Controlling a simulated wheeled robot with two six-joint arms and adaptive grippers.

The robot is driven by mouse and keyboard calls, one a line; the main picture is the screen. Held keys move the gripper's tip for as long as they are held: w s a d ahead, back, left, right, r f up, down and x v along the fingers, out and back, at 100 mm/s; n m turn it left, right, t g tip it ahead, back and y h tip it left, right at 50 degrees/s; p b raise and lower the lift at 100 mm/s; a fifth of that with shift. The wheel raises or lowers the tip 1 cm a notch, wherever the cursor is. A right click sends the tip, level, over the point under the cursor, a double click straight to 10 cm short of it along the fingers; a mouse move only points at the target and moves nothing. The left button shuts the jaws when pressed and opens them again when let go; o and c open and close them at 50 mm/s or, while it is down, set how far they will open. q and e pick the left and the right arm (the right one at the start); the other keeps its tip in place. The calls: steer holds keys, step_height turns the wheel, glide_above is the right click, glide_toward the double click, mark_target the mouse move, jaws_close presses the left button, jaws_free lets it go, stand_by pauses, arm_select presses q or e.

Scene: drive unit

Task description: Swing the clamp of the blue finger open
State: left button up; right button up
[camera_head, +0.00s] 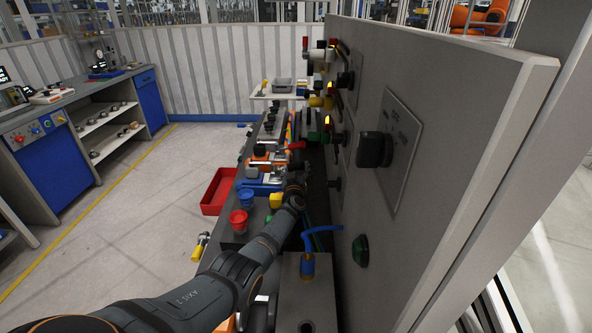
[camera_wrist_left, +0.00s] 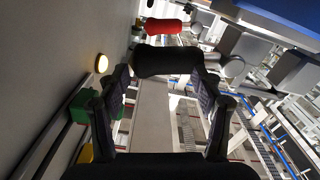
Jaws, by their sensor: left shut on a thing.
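The blue finger (camera_head: 260,187) is a low blue block with metal clamp parts on the bench beside the grey panel. My left gripper (camera_head: 297,178) is at its right end, in front of the panel. In the left wrist view my left gripper (camera_wrist_left: 165,88) has its fingers on both sides of a black lever grip (camera_wrist_left: 165,61), shut on it. The grip lies crosswise at the fingertips, by a metal lever part. A blue surface (camera_wrist_left: 285,14) shows at the upper right there. My gripper hides most of the clamp in the head view. My right gripper is not in view.
A red clamp handle (camera_head: 296,145) lies just beyond my gripper. The panel (camera_head: 430,110) with a black knob (camera_head: 374,149) closes off the right. A red bin (camera_head: 218,190) is on the left.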

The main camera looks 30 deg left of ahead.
arm_select(q)
steer(key=shift+c, duration=1.2)
